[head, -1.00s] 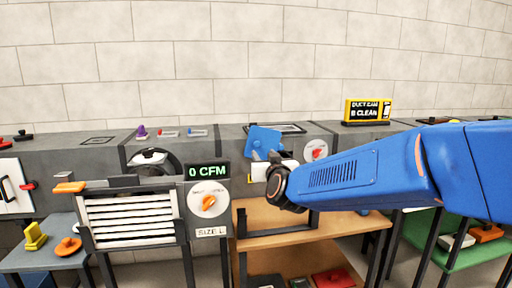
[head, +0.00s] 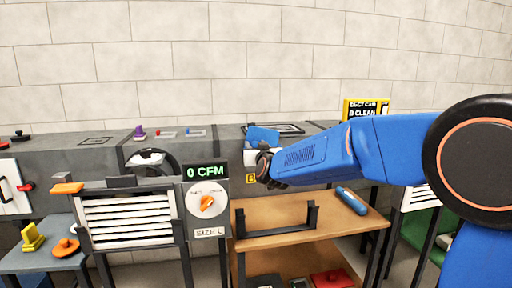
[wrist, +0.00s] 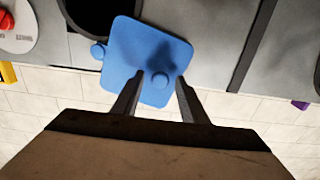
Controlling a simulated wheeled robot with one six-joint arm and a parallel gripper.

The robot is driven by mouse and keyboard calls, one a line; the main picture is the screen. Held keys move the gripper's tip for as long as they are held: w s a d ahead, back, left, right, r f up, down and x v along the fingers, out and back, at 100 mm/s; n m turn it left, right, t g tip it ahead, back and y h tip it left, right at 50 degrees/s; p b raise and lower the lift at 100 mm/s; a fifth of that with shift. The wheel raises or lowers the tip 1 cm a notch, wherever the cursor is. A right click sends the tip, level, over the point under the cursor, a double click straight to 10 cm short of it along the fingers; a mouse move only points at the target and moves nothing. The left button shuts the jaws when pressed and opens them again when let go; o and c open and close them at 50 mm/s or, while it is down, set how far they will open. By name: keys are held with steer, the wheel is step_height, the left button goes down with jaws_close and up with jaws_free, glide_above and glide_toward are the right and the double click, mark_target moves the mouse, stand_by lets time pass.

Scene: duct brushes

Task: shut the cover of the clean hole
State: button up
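The blue cover (wrist: 148,60) is a flat square plate with a round knob (wrist: 160,80). In the wrist view a dark round hole (wrist: 98,14) lies beside it, partly uncovered at the cover's upper left edge. The cover also shows tilted on the grey duct in the head view (head: 263,136). My gripper (wrist: 156,88) is open, its two dark fingers spread on either side of the knob. I cannot tell whether they touch it. In the head view my wrist hides the hole and the fingers.
A wooden stand (head: 270,236) with a black bracket and a blue cylinder (head: 351,201) is below my arm. A dial panel (head: 207,202) with a "0 CFM" display stands left.

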jaws_close()
steer(key=shift+f, duration=0.15)
steer(key=w+d+f+n, duration=0.1)
steer(key=d+f+n, duration=0.3)
steer(key=n, duration=0.5)
steer(key=w+d+f+n, duration=0.1)
steer(key=d+f+n, duration=0.3)
steer(key=f+n, duration=0.5)
steer(key=shift+w+d+f+n, duration=0.15)
steer(key=shift+d+f+n, duration=0.15)
steer(key=shift+n, duration=0.4)
